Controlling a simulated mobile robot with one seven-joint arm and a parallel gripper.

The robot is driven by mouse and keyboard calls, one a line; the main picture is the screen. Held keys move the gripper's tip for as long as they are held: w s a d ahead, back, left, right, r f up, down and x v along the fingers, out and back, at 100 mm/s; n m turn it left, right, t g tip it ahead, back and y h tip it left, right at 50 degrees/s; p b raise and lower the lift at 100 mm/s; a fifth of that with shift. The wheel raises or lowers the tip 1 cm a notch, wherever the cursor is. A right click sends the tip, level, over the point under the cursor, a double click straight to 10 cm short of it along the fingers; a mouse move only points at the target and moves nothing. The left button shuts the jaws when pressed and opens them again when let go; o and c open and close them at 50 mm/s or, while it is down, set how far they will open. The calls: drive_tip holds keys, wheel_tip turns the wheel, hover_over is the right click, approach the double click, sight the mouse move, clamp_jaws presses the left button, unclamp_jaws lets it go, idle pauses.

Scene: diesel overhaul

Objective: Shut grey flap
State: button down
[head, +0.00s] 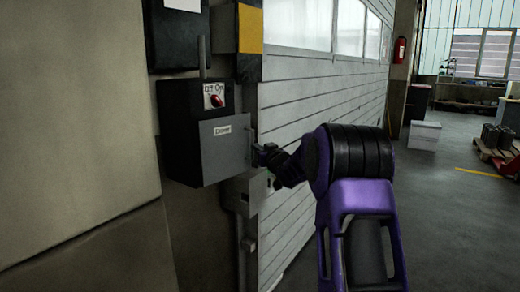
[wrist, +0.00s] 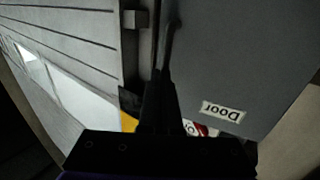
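The grey flap (head: 225,158) with a small white label is on the front of a black wall box (head: 178,140). Its right edge reaches out past the box's side, so it looks partly open; how far is hard to tell. The flap (wrist: 235,65) fills the right of the wrist view, its "Door" label upside down. A thin bar handle (wrist: 172,45) runs along its free edge. My gripper (wrist: 160,80) has its narrow dark fingers together at the handle's end and looks shut on it. In the head view my gripper (head: 263,155) is at the flap's right edge.
A red switch knob (head: 217,101) sits on the box above the flap. A smaller grey box (head: 246,193) is on the wall below. A ribbed shutter door (head: 310,100) runs along the wall to the right.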

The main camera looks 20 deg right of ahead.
drive_tip(key=w, duration=0.1)
drive_tip(key=w+p, duration=0.1)
drive_tip(key=w, duration=0.2)
drive_tip(key=shift+w+r, duration=0.15)
drive_tip(key=shift+r, duration=0.15)
drive_tip(key=shift+a, duration=0.1)
drive_tip(key=shift+r, duration=0.1)
